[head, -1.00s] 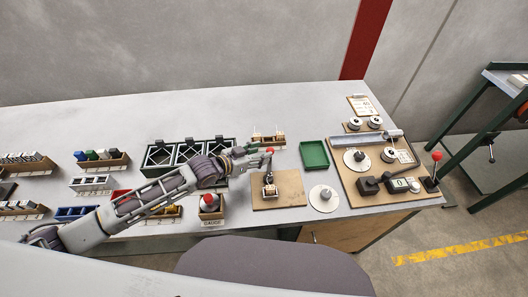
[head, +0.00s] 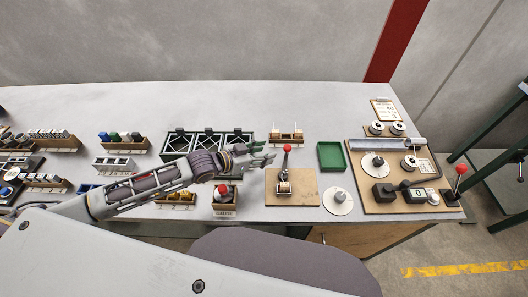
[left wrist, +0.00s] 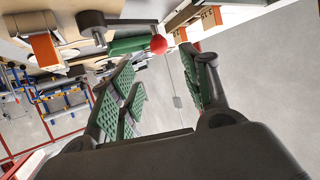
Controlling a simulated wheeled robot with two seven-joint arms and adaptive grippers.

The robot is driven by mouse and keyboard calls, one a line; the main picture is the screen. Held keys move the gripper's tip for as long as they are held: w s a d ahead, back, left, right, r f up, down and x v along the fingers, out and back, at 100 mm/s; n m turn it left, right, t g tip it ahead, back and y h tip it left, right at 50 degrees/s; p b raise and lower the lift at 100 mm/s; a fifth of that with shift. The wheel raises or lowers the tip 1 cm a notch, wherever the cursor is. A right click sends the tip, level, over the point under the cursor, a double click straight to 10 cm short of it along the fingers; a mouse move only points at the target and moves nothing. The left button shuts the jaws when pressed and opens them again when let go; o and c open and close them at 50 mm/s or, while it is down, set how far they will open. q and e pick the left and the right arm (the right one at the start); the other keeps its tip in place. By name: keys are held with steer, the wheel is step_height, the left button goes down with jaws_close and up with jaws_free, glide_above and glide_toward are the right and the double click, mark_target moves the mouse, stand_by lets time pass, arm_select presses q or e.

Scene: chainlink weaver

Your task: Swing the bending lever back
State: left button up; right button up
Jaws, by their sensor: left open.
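The bending lever is a dark upright stick with a red ball knob (head: 287,148). It rises from a small bending jig (head: 284,187) on a brown board (head: 305,190). My left gripper (head: 270,155) is open and empty just left of the knob in the head view, with a small gap between its fingertips and the knob. In the left wrist view, the red knob (left wrist: 158,44) shows beyond and between the open, green-padded fingers (left wrist: 160,62). My right gripper is not in view.
Right of the board are a green tray (head: 331,156), a round white disc (head: 338,201) and a wooden station (head: 400,203) with another red-knobbed lever (head: 461,169). Dark bins (head: 207,142) stand behind my left forearm. A red-topped gauge box (head: 224,197) stands in front of it.

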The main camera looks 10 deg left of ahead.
arm_select(q)
steer(key=shift+w+r, duration=0.15)
steer(key=c, duration=0.5)
steer(key=shift+w+r, duration=0.25)
steer(key=shift+r, duration=0.05)
steer(key=shift+c, duration=1.1)
steer(key=shift+m+t, duration=0.4)
steer(key=shift+t, duration=0.5)
steer(key=w+r, duration=0.1)
steer(key=r, duration=0.1)
steer(key=w+r, duration=0.2)
steer(key=w+a+r+b, duration=0.1)
steer(key=w+r, duration=0.1)
steer(key=shift+w, duration=0.1)
jaws_close()
steer(key=w+a+r+m+t+h+b, duration=0.1)
steer(key=w+a+r+m+t, duration=0.1)
steer(key=w+a+r+m, duration=0.25)
steer(key=w+a+r+m+t+b, duration=0.1)
steer(key=w+a+r+m+t, duration=0.15)
steer(key=w+r, duration=0.4)
steer(key=s+f+m+g, duration=1.3)
steer(key=f+m+g, duration=0.1)
steer(key=m, duration=0.3)
steer(key=shift+s+f, duration=0.2)
steer(key=shift+f, duration=0.25)
